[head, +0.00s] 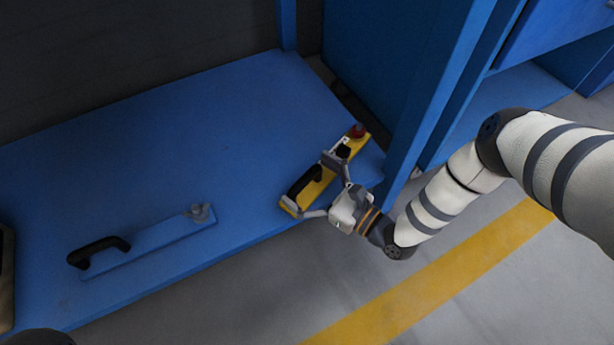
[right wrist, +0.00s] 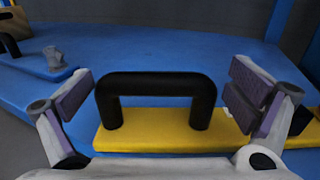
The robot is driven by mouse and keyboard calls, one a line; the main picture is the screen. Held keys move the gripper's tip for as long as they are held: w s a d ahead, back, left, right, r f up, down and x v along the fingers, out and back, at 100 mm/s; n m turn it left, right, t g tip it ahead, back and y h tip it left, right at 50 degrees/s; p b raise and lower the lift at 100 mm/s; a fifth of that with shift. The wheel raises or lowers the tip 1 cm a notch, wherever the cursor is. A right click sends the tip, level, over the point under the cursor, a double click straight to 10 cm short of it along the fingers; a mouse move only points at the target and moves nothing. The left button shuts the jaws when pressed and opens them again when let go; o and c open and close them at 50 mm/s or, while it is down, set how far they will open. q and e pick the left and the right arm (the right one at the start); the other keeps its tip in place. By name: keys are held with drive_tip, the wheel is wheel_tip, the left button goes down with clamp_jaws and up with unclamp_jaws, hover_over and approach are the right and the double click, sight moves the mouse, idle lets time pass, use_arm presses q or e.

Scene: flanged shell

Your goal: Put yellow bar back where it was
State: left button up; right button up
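The yellow bar (head: 325,180) lies on the blue shelf at its right end, set at a slant, with a black handle (head: 304,182) at its near end and a red knob (head: 357,131) at its far end. In the right wrist view the yellow bar (right wrist: 165,138) lies flat, and its black arched handle (right wrist: 155,84) stands between my spread fingers. My right gripper (head: 314,186) is open at the bar's front side, one finger towards each end of the handle, with gaps visible in the right wrist view. My left gripper is not in view.
A blue bar (head: 150,247) with a black handle lies to the left on the blue shelf (head: 180,130). A blue upright post (head: 425,105) stands close to the right of the yellow bar. The shelf between the bars is clear. A yellow line (head: 440,285) crosses the grey floor.

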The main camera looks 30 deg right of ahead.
drive_tip(key=shift+r+p, duration=0.25)
drive_tip(key=shift+p, duration=0.05)
drive_tip(key=p+v, duration=0.1)
drive_tip(key=v, duration=1.1)
